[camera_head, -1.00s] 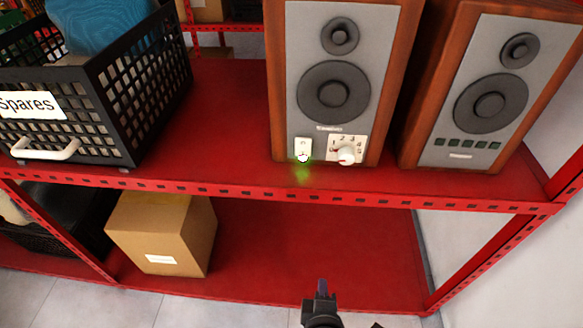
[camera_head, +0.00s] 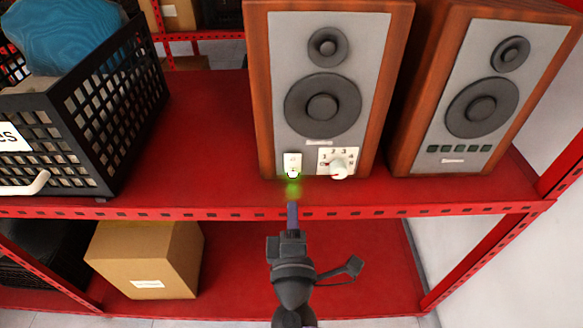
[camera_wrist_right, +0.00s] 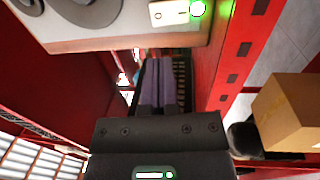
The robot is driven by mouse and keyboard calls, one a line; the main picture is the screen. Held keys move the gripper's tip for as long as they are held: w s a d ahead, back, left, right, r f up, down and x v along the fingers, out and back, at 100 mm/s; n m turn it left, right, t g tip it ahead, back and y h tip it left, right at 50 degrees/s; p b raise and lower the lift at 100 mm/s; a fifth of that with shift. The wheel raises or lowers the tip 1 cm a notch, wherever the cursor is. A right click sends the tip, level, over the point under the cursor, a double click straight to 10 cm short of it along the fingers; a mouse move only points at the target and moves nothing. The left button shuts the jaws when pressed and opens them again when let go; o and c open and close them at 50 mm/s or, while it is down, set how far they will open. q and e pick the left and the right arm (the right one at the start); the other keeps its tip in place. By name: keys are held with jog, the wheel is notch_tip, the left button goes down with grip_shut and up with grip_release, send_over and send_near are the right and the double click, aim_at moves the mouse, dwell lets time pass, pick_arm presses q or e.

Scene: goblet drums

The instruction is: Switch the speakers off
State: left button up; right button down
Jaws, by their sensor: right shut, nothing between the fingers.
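Two wooden speakers with grey fronts stand on the red shelf: the left speaker (camera_head: 322,90) and the right speaker (camera_head: 478,90). The left speaker's lower front carries a white switch (camera_head: 293,164) and a white numbered knob (camera_head: 338,170). A green glow (camera_head: 293,187) shows just below the switch. The switch and a lit green light (camera_wrist_right: 197,8) also show at the top of the right wrist view. My right gripper (camera_head: 292,208) is shut and empty, just in front of and below the switch, apart from it. It also shows in the right wrist view (camera_wrist_right: 161,65). My left gripper is out of view.
A black crate (camera_head: 85,150) with a white handle stands left of the speakers. The red shelf (camera_head: 205,150) between them is bare. Its perforated front edge (camera_head: 150,210) runs below my gripper's tip. A cardboard box (camera_head: 145,260) sits on the lower shelf.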

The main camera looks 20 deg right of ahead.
aim_at(292, 160)
jog(key=x, duration=0.9)
jog(key=shift+w, duration=0.25)
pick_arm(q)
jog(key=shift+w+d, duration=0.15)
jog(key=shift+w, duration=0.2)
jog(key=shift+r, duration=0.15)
pick_arm(e)
jog(key=shift+r, duration=0.1)
jog(key=shift+w+d+r+g+p, duration=0.1)
jog(key=shift+w+r+g+p, duration=0.25)
jog(key=shift+p, duration=0.55)
jog(key=shift+s+f+b, duration=0.2)
jog(key=shift+f+b, duration=0.1)
jog(key=shift+b, duration=0.1)
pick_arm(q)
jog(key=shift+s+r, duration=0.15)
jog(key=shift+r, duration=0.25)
